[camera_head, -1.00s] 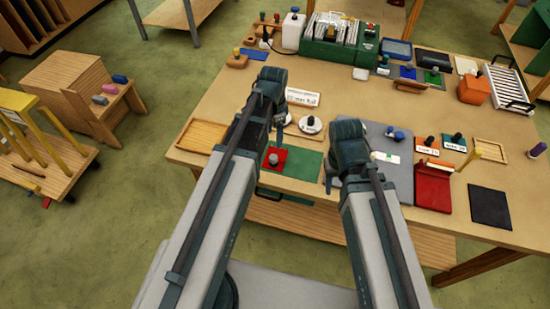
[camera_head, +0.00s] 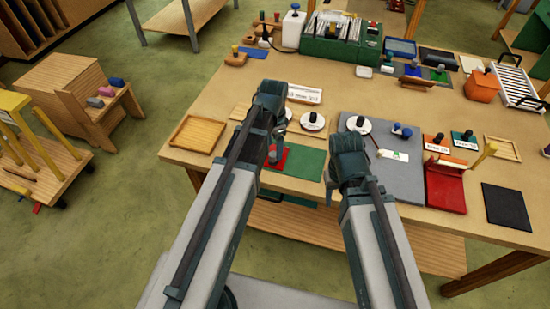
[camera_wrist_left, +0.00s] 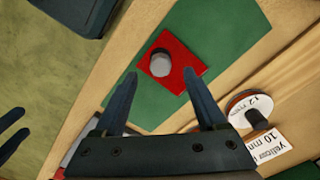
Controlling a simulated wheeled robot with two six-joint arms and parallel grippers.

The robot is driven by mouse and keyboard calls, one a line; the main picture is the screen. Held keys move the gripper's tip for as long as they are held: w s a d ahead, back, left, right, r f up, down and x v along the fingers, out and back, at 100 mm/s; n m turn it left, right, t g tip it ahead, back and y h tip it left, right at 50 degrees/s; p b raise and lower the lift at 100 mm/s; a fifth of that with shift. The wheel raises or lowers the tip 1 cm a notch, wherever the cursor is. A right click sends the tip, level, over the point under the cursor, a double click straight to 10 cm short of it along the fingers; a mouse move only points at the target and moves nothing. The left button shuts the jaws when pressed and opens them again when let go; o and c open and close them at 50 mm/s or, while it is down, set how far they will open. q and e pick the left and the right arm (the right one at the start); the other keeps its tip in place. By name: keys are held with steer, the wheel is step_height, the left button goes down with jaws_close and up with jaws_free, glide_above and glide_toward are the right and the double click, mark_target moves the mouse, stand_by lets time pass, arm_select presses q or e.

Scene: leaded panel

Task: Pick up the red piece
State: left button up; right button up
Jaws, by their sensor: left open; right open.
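The red piece (camera_wrist_left: 179,52) is a flat red square with a round grey knob on top. It lies on a green mat (camera_wrist_left: 225,30) at the table's near edge; in the head view it shows beside my left gripper (camera_head: 275,150), partly hidden by it. In the left wrist view, my left gripper (camera_wrist_left: 161,74) is open and empty, with its fingertips on either side of the knob in the picture; the height gap is unclear. My right gripper (camera_head: 329,190) hangs at the right end of the mat, mostly hidden behind its arm.
White discs with dark knobs (camera_head: 312,121) stand behind the mat. A grey board (camera_head: 405,178) and a red tray (camera_head: 445,193) lie to the right. An empty wooden tray (camera_head: 198,134) lies to the left. A green rack (camera_head: 319,48) stands at the back.

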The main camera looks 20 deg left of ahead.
mark_target(274, 154)
arm_select(q)
step_height(274, 154, down, 5)
steer(key=b, duration=0.4)
steer(key=shift+r, duration=0.2)
jaws_close()
